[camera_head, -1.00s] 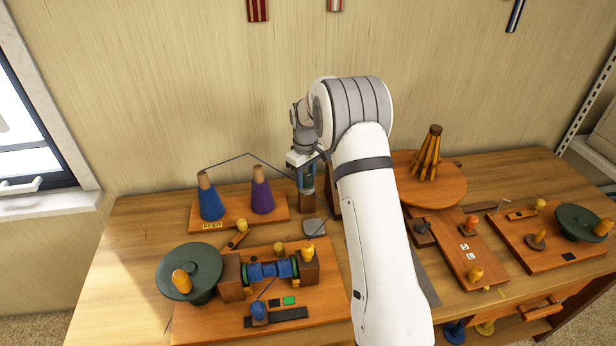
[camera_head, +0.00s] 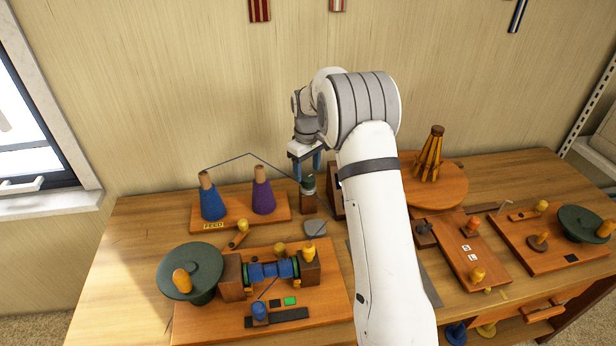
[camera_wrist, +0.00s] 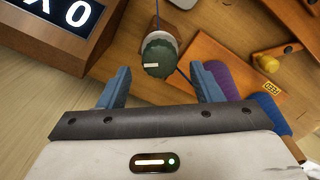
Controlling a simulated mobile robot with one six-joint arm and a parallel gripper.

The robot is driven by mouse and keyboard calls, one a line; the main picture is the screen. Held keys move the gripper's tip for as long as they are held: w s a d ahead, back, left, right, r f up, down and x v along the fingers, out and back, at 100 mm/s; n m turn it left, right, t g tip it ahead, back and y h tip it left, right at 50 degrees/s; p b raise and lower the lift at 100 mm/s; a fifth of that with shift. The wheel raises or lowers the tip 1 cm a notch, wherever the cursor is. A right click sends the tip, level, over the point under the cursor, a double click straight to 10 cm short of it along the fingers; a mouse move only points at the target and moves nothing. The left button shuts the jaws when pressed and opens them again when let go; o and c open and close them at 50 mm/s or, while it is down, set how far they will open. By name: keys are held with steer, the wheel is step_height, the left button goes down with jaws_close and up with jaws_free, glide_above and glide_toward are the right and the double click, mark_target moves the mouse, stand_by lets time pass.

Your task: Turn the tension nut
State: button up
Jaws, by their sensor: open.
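The tension nut (camera_wrist: 159,58) is a dark green ridged knob with a small pale mark on its face, seen ahead of my fingers in the wrist view. In the head view the nut (camera_head: 308,181) tops a short wooden post (camera_head: 308,202) behind the bench middle. My gripper (camera_wrist: 160,84) is open, its two blue fingers apart on either side of the nut's near edge in the wrist view. In the head view my gripper (camera_head: 306,163) hangs just above the nut, with nothing between its fingers. Contact with the nut cannot be seen.
Blue (camera_head: 211,201) and purple (camera_head: 263,195) thread cones stand on the feed board (camera_head: 280,215) left of the post. A thread runs from the cones to the post. A winder board (camera_head: 200,325) lies in front.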

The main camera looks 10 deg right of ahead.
mark_target(307, 177)
steer(key=shift+r, duration=2.1)
steer(key=s+r+m+t, duration=0.1)
steer(key=s+r+m, duration=0.1)
steer(key=s+r, duration=0.6)
steer(key=s+r+m, duration=0.2)
steer(key=s+r, duration=0.1)
steer(key=s, duration=0.8)
steer(key=s+d+f+m+t, duration=0.1)
steer(key=s+f+m, duration=0.1)
steer(key=s, duration=1.7)
steer(key=shift+s+d+m+t, duration=0.15)
steer(key=shift+s+m+t, duration=0.05)
steer(key=shift+m+t, duration=0.25)
